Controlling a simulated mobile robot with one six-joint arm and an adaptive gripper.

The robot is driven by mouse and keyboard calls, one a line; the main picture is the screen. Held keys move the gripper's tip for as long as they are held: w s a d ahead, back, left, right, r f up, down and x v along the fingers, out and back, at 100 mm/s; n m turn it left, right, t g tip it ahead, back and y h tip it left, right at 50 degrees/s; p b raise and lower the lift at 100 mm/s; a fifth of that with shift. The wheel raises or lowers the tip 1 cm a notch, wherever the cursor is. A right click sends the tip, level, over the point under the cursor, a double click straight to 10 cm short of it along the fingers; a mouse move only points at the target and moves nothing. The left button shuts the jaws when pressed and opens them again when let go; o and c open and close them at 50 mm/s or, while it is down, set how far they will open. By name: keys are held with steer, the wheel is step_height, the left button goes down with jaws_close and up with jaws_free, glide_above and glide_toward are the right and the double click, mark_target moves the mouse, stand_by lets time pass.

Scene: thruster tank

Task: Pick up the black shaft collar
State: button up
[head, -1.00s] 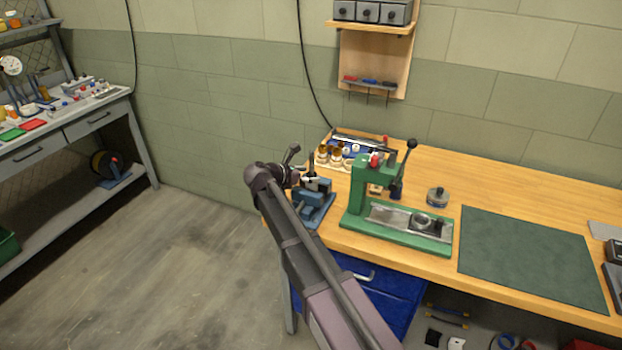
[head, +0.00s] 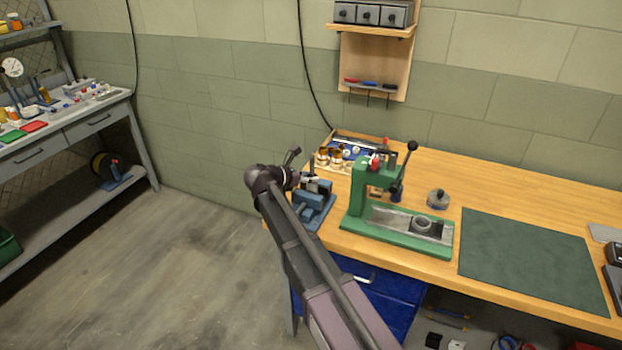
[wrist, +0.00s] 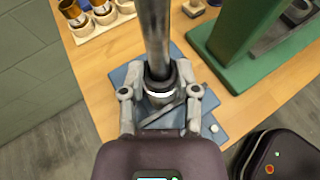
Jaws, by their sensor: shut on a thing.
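The black shaft collar (wrist: 159,77) shows in the wrist view as a dark ring at the lower end of a grey cylindrical shaft, above a blue base (wrist: 207,117). My gripper (wrist: 160,92) has one finger on each side of it and is shut on it. The fingers hide part of its sides. I cannot tell whether the collar is still around the shaft or just beside it. In the head view my gripper (head: 300,181) is at the blue fixture (head: 314,208) near the bench's left end. The collar is too small to make out there.
A green press (head: 398,232) stands just right of the blue fixture. A rack with brass-coloured parts (head: 330,160) is behind it. A small grey round part (head: 438,199) and a dark green mat (head: 535,258) lie further right on the wooden bench. Open floor lies left.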

steer(key=shift+r, duration=0.25)
step_height(320, 180, up, 18)
steer(key=p, duration=1.8)
steer(key=shift+f, duration=0.25)
step_height(320, 180, down, 3)
steer(key=b, duration=0.2)
steer(key=shift+r+b, duration=0.15)
steer(key=shift+b, duration=0.15)
steer(key=shift+a, duration=0.1)
